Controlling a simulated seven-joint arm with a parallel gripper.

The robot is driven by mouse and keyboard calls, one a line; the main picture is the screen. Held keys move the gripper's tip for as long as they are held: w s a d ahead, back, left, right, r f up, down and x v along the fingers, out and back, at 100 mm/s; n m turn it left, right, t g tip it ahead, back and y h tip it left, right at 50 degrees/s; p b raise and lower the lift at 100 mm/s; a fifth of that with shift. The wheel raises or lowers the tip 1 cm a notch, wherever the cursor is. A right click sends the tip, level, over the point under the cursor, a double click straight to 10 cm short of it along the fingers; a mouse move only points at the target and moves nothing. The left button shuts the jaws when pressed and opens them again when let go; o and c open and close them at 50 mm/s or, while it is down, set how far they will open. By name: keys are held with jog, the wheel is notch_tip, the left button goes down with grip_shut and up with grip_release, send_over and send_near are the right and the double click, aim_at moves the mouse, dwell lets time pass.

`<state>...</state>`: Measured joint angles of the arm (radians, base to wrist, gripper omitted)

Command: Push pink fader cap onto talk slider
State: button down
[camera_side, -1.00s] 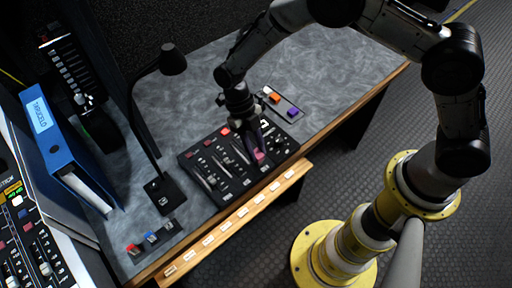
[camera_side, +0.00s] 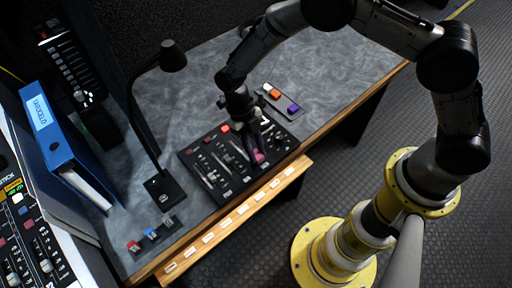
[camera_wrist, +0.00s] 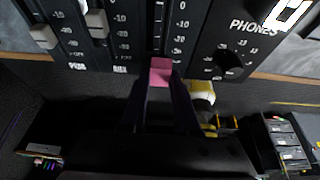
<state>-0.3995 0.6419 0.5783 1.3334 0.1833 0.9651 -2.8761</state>
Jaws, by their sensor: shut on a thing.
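The pink fader cap (camera_wrist: 161,71) is pinched between the fingertips of my gripper (camera_wrist: 161,84) in the wrist view. In the side view the cap (camera_side: 259,157) shows at the tips of my gripper (camera_side: 256,151), over the near right part of the black mixer panel (camera_side: 226,193). In the wrist view the cap overlaps the lower end of a slider slot (camera_wrist: 159,25) with scale numbers beside it. The label under this slot is hidden, so I cannot read whether it is talk. I cannot tell whether the cap touches the slider stem.
Two pale fader caps, one (camera_wrist: 97,23) nearer and one (camera_wrist: 43,37) farther, sit left of the slot. A PHONES knob (camera_wrist: 229,66) is to the right. A tray with an orange cap (camera_side: 275,95) and a purple cap (camera_side: 293,109) lies behind the panel. A lamp (camera_side: 173,57) stands left.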

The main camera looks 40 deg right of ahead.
jog(key=shift+f, duration=0.35)
jog(key=c, duration=0.6)
grip_release()
jog(key=shift+o, duration=0.2)
jog(key=shift+r, duration=0.1)
jog(key=v, duration=1.3)
jog(key=shift+r, duration=0.3)
jog(key=shift+w, duration=0.1)
